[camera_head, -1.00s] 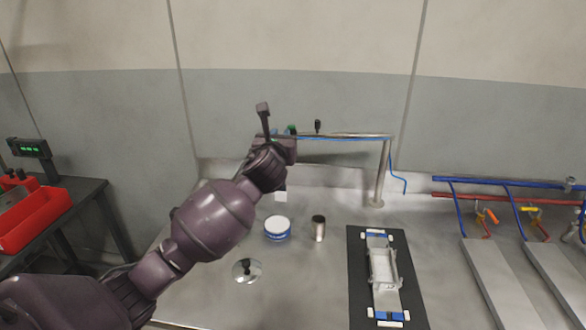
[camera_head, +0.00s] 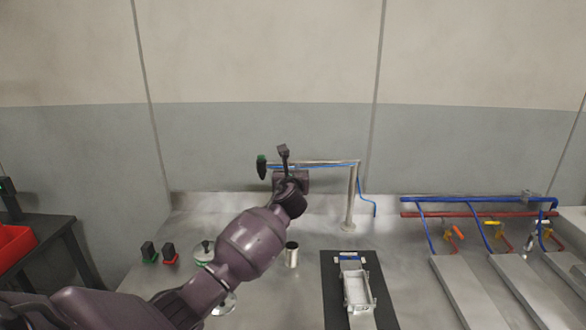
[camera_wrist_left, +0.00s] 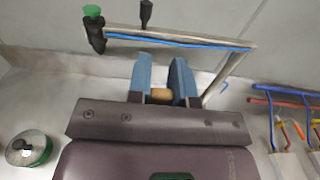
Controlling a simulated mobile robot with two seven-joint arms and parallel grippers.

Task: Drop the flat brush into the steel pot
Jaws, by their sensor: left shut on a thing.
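My left gripper (camera_head: 290,181) is over the back of the steel worktop, in front of the tap pipe. In the left wrist view its blue fingers (camera_wrist_left: 161,78) are closed on a tan, wooden-looking piece, which I take as the flat brush (camera_wrist_left: 161,96). Most of the brush is hidden by the gripper, and it does not show in the head view. My right gripper is out of view.
A tap pipe (camera_head: 352,200) with a green-topped fitting (camera_head: 262,166) stands at the back. A black mat (camera_head: 333,294) with a pale tray (camera_head: 358,290) lies right of the pot. A green-banded jar (camera_head: 205,252) and two small dark items (camera_head: 158,253) are left.

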